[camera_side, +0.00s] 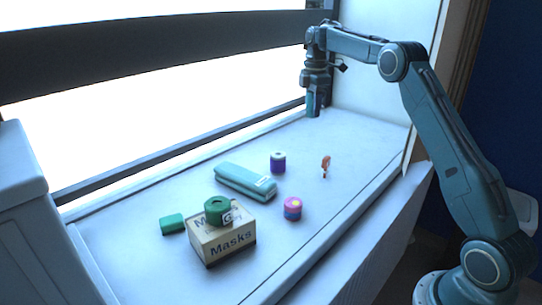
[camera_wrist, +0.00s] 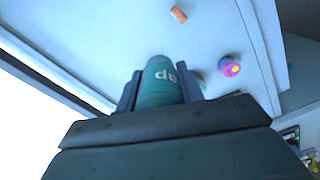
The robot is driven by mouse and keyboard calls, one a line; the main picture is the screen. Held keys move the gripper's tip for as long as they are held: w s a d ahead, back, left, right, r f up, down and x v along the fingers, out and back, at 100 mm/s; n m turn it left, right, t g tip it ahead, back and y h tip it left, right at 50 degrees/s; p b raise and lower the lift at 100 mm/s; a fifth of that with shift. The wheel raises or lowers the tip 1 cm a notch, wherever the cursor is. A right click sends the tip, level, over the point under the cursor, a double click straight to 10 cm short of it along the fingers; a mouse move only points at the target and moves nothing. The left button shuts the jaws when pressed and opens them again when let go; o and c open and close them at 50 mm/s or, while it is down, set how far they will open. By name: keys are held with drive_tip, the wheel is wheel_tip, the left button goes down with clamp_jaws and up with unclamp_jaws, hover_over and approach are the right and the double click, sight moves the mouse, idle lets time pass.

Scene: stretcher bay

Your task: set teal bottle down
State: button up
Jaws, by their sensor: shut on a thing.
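My gripper (camera_side: 314,92) is at the far end of the white ledge (camera_side: 365,140), pointing down. It is shut on the teal bottle (camera_wrist: 160,80), which shows between the two dark fingers in the wrist view, with pale lettering on its side. In the side view only a short part of the teal bottle (camera_side: 313,107) shows below the gripper, close to the ledge surface. I cannot tell whether its base touches the ledge.
A masks box (camera_side: 222,244) carries a green roll (camera_side: 217,212). Nearby are a green block (camera_side: 172,224), a long teal case (camera_side: 246,181), a purple-and-white roll (camera_side: 278,162), a pink-and-blue roll (camera_side: 293,208) and a small orange item (camera_side: 325,166). The ledge around the gripper is clear.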

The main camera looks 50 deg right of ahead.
drive_tip(key=shift+w+d+f, duration=0.2)
drive_tip(key=shift+w+d, duration=0.3)
drive_tip(key=shift+d, duration=0.3)
drive_tip(key=shift+w+d+f, duration=0.15)
drive_tip(key=shift+w+d, duration=0.3)
drive_tip(key=shift+d, duration=0.3)
drive_tip(key=shift+f, duration=0.1)
hover_over(309, 167)
wheel_tip(309, 167, down, 14)
drive_tip(key=shift+w+d+f, duration=0.1)
drive_tip(key=shift+f, duration=2.8)
drive_tip(key=shift+f, duration=0.15)
drive_tip(key=o, duration=1)
